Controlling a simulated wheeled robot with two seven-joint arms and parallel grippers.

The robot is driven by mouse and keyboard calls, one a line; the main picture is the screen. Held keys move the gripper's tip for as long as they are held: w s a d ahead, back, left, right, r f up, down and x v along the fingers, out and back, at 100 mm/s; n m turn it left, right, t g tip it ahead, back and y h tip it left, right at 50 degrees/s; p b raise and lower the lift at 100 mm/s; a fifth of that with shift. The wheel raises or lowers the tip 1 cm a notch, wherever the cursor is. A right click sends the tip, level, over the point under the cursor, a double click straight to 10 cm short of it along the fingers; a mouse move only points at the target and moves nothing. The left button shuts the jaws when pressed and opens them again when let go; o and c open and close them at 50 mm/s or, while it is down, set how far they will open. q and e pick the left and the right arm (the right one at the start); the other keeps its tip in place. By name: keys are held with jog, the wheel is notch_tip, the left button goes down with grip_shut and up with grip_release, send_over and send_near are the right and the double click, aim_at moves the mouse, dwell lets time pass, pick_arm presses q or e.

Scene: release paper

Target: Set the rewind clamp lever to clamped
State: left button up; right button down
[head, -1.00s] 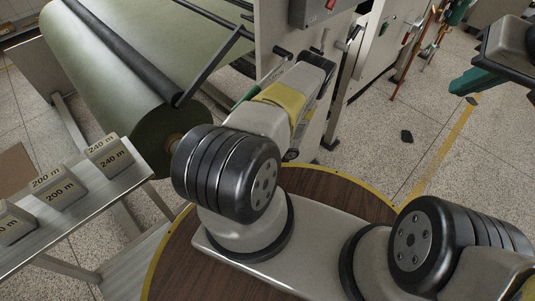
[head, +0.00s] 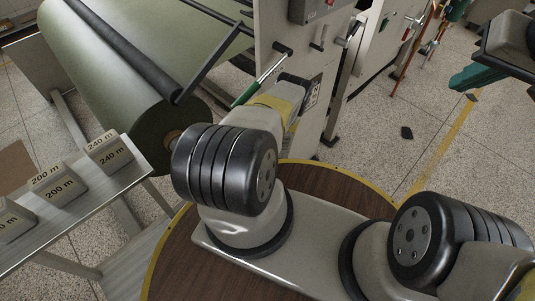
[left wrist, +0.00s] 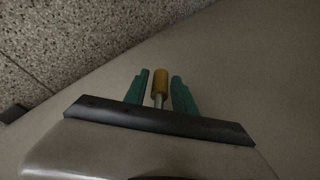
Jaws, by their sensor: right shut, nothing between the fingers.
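A lever with a yellow handle (left wrist: 160,82) and a thin metal rod shows in the left wrist view. My left gripper (left wrist: 161,88) has its green fingers apart, one on each side of this handle, with narrow gaps; I cannot tell how far beyond the fingertips the handle lies. My right gripper (head: 470,78) is shut and empty at the upper right.
The grey machine (head: 275,22) with small levers stands ahead. A large green roll (head: 125,85) lies at the left. A metal shelf (head: 110,185) carries labelled blocks, including a 240 m block (head: 108,150). The speckled floor at the right is mostly open, with a small dark piece (head: 406,132).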

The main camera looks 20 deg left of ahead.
pick_arm(q)
grip_shut()
